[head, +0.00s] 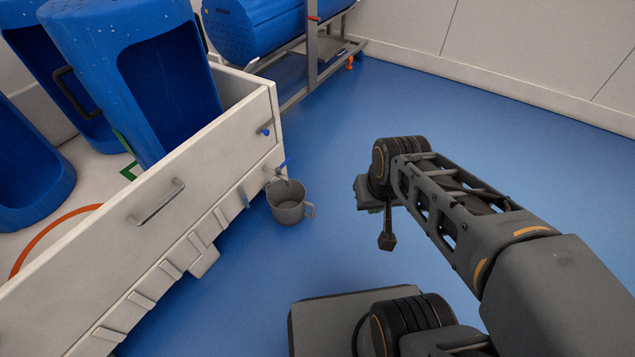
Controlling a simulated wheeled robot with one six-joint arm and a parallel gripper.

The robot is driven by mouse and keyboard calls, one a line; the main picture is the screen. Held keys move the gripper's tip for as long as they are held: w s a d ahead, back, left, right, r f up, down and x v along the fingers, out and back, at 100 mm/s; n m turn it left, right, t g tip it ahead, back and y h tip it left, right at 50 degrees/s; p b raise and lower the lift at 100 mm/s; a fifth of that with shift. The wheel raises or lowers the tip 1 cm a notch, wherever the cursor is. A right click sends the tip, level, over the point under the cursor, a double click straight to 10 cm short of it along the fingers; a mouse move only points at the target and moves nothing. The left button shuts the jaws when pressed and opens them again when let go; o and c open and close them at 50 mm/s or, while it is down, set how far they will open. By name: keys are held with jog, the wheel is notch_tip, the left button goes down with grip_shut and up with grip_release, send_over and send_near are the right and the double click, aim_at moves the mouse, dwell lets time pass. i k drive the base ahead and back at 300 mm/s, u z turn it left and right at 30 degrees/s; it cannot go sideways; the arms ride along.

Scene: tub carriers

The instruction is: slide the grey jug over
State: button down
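The grey jug (288,211) is upright beside the white carrier's side wall, at the picture's centre left. Its open rim faces up and its handle points right. It appears to stand on the blue floor, though its base contact is hard to make out. A small tap with a blue lever (281,166) sits on the wall just above the jug's rim. My gripper (386,241) hangs to the right of the jug, clearly apart from it, pointing down. Only a dark narrow tip shows, so its opening cannot be read. I see nothing held in it.
The white carrier (150,215) with a metal handle fills the left and holds several blue tubs (140,75). A metal frame with a blue drum (262,28) stands at the back. The blue floor (470,130) is clear behind and right of my arm, up to a pale wall.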

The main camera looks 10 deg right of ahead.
aim_at(287, 204)
jog(key=u, duration=0.1)
jog(key=i, duration=0.95)
jog(key=u, duration=0.75)
